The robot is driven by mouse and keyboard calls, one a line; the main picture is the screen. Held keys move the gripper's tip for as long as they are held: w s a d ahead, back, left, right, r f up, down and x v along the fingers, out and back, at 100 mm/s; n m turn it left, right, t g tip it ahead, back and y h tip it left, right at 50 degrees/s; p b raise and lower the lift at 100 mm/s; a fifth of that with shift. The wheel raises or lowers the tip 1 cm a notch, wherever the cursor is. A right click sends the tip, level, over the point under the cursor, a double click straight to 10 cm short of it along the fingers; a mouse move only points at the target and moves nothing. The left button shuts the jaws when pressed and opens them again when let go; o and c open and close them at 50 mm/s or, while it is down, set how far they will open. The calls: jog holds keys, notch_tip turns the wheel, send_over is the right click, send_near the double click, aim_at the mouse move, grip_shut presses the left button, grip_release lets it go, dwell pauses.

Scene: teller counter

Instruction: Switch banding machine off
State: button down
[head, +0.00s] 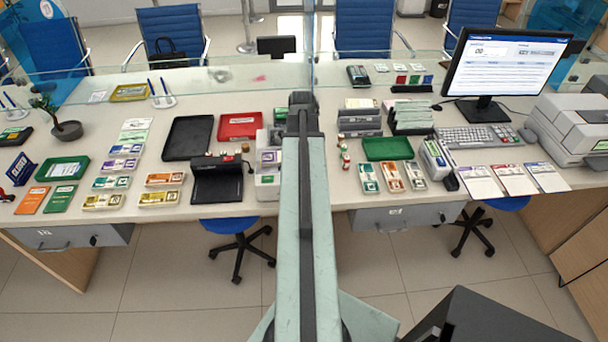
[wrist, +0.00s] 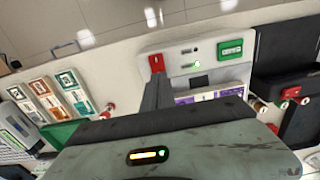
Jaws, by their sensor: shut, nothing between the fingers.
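The banding machine is a pale grey box; in the head view (head: 267,188) it stands on the counter, just left of my arm, which hides part of it. In the wrist view the machine (wrist: 210,60) shows a red switch (wrist: 157,63) with a white mark at its left, a small lit green light (wrist: 196,65) and a green panel (wrist: 230,49). A purple-banded bundle (wrist: 208,95) lies on it. My gripper (wrist: 158,80) is shut and empty, its dark tip right at the red switch; I cannot tell whether they touch. The head view hides the fingertips behind my arm.
A black device (head: 217,180) stands left of the machine, with red-capped items (wrist: 290,92) close by in the wrist view. Banknote bundles (head: 392,177) and a green tray (head: 387,148) lie to the right. A clear glass screen (head: 312,45) rises behind.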

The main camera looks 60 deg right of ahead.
jog(key=shift+f+b, duration=0.9)
dwell(0.7)
notch_tip(320, 180, up, 7)
jog(key=p, duration=0.7)
dwell(0.4)
jog(key=w+a+n, duration=0.5)
jog(key=w+a, duration=1.2)
jog(key=a, duration=0.2)
jog(key=w+a+n, duration=0.2)
jog(key=a+n, duration=0.1)
jog(key=a, duration=1.2)
jog(key=w+a+n, duration=0.2)
jog(key=a, duration=1.3)
jog(key=shift+w+a+f+n, duration=0.25)
jog(key=shift+w+n, duration=0.05)
jog(key=shift+n, duration=0.1)
